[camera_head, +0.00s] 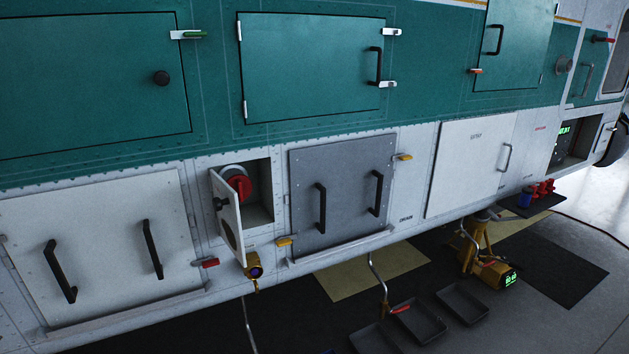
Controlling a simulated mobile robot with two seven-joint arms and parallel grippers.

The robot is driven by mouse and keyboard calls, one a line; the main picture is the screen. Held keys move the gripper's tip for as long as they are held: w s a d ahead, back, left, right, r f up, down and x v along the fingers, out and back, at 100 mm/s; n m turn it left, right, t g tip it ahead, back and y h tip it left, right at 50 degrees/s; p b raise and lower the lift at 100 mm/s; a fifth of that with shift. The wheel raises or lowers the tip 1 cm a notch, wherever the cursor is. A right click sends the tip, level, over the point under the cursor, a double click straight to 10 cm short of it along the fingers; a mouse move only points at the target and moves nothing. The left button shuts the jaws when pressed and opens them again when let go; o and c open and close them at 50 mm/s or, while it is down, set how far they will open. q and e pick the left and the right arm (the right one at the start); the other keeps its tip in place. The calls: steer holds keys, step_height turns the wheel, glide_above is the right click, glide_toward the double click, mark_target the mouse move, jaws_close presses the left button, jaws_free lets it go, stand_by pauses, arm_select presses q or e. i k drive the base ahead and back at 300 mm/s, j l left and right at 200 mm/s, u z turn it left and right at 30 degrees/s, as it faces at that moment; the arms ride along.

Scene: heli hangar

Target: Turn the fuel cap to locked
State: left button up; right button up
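The red fuel cap (240,187) sits on a grey round neck in a small recessed bay in the white lower part of the helicopter's side. The small white hatch door (228,217) of this bay stands open, swung out on the left side, and hides part of the cap. I cannot tell from this distance whether the cap is at locked. Neither of my grippers is in view.
A grey panel with two black handles (343,190) is right of the bay, a white one (102,249) left. A yellow device (253,267) hangs below. Grey trays (462,303) and a yellow jack (478,250) stand on the floor at right.

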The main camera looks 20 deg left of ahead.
mark_target(241, 183)
steer(key=i+l+z, duration=0.15)
steer(key=i+z, duration=0.15)
steer(key=i, duration=0.3)
steer(key=i+z, duration=0.3)
steer(key=i, duration=0.3)
steer(key=i+u, duration=0.35)
steer(key=i+l+u, duration=0.2)
steer(key=u, duration=0.15)
steer(key=i+l+u, duration=0.2)
steer(key=u, duration=0.2)
steer(key=i+l+u, duration=0.2)
steer(key=u, duration=0.2)
steer(key=i+l+u, duration=0.15)
steer(key=u, duration=0.3)
steer(key=i+l+u, duration=0.1)
steer(key=l+u, duration=0.75)
steer(key=i+l+u, duration=0.1)
steer(key=l+u, duration=0.3)
steer(key=j, duration=0.15)
